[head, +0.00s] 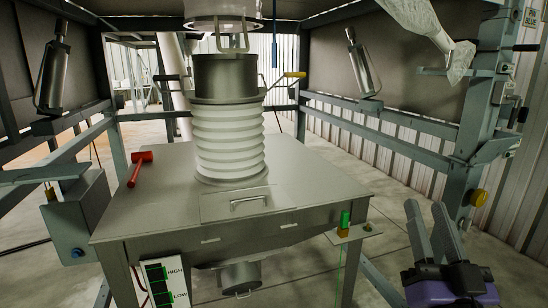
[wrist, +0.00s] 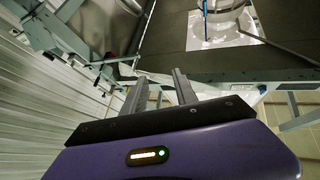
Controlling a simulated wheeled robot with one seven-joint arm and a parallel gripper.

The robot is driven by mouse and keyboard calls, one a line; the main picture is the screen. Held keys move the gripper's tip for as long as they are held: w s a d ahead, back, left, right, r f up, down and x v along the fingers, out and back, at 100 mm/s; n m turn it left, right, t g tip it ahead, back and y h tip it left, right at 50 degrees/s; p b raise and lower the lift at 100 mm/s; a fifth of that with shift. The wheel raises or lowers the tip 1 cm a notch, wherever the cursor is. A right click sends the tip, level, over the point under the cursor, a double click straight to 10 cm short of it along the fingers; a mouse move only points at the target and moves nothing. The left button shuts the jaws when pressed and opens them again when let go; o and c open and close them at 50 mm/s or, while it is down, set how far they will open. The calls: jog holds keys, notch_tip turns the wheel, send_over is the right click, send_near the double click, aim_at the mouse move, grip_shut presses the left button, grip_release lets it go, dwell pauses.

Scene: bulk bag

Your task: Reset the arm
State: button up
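My gripper (head: 426,207), with a purple body and two grey fingers, shows at the lower right of the head view. It stands to the right of the metal table and apart from it. The fingers are spread with a clear gap and nothing between them. The wrist view also shows my gripper (wrist: 158,78) open and empty, fingers pointing up in the picture.
A metal table (head: 145,215) carries a white ribbed bellows (head: 229,140). A red mallet (head: 139,167) lies at its left. A small shelf with a green item (head: 345,219) juts out front right. A frame post (head: 473,140) with a yellow knob (head: 478,198) stands right, near my gripper.

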jog(key=s+a+f+n+g, duration=0.1)
jog(key=s+f+g, duration=0.3)
jog(key=s+f, duration=1)
jog(key=s+a+f+n+g+y, duration=0.1)
jog(key=s+a+f+g, duration=0.2)
jog(key=s+f, duration=1.2)
jog(key=s+g+b, duration=0.1)
jog(key=s+g, duration=0.1)
jog(key=s, duration=0.6)
jog(key=shift+n+y, duration=0.3)
jog(key=shift+n, duration=0.1)
